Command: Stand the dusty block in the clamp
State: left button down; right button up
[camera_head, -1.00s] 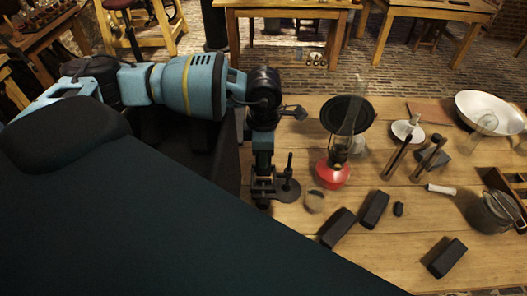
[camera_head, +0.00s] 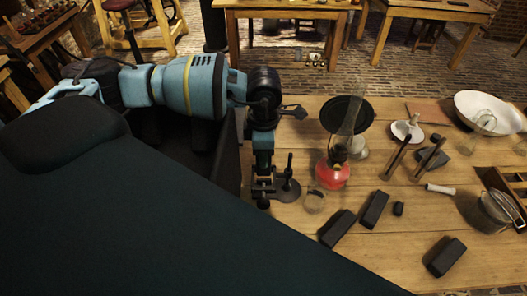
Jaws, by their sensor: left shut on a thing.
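My left gripper (camera_head: 263,190) points down at the table's left edge, beside a dark upright rod on a round base (camera_head: 289,188). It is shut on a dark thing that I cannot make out. Dark blocks lie on the table: one (camera_head: 338,228) at the front left, one (camera_head: 374,209) beside it, one (camera_head: 446,257) at the front right and a small one (camera_head: 398,208). I cannot tell which block is dusty. I cannot identify the clamp for sure; two brown upright bars (camera_head: 396,158) (camera_head: 428,160) stand near a dark block (camera_head: 433,150). My right gripper is not in view.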

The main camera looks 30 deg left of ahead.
pick_arm(q)
jog(key=shift+f, duration=0.2)
jog(key=c, duration=1)
grip_release()
jog(key=shift+f, duration=0.1)
